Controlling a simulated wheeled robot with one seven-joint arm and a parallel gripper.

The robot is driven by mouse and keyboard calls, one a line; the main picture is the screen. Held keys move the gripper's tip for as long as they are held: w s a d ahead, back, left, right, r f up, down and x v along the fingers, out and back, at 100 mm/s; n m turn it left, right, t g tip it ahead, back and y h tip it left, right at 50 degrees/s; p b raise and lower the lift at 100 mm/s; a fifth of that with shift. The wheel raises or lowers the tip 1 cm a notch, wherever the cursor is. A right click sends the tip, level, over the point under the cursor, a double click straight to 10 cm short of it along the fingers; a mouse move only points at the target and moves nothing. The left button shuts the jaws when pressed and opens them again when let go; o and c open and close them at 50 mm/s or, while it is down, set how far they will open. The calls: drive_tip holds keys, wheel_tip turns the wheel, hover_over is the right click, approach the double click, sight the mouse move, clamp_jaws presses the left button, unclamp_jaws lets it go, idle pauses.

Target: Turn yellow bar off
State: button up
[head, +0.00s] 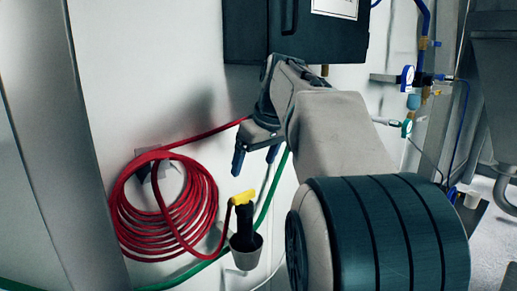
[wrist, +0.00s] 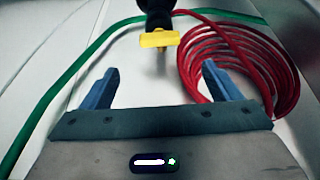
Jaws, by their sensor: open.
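The yellow bar (head: 243,197) sits on top of a black fitting above a grey cup on the white wall, in the lower middle of the head view. In the wrist view the yellow bar (wrist: 159,39) lies crosswise at the top centre, on the black fitting (wrist: 157,10). My gripper (head: 256,158) is above the yellow bar in the head view, with its blue fingers pointing down. In the wrist view my gripper (wrist: 158,84) has its two blue fingers wide apart and nothing between them. The yellow bar is beyond the fingertips, apart from them.
A coiled red hose (head: 165,205) hangs on the wall left of the bar. A green hose (head: 268,200) runs behind the fitting. A dark box (head: 292,35) is mounted above my gripper. Gauges (head: 407,78) and blue tubing are at the right.

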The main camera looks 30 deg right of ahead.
drive_tip(key=shift+v, duration=1.75)
drive_tip(key=shift+a, duration=0.1)
drive_tip(key=s+a+f+m, duration=0.1)
drive_tip(key=s+a+f, duration=0.3)
drive_tip(key=s+f, duration=0.2)
drive_tip(key=s+a+f+m+g, duration=0.1)
drive_tip(key=s+a+f, duration=0.3)
drive_tip(key=f, duration=0.7)
drive_tip(key=s+a+f+m+h, duration=0.1)
drive_tip(key=s+a+f, duration=0.3)
drive_tip(key=s+f, duration=0.4)
drive_tip(key=shift+a+f, duration=0.2)
drive_tip(key=shift+f, duration=0.2)
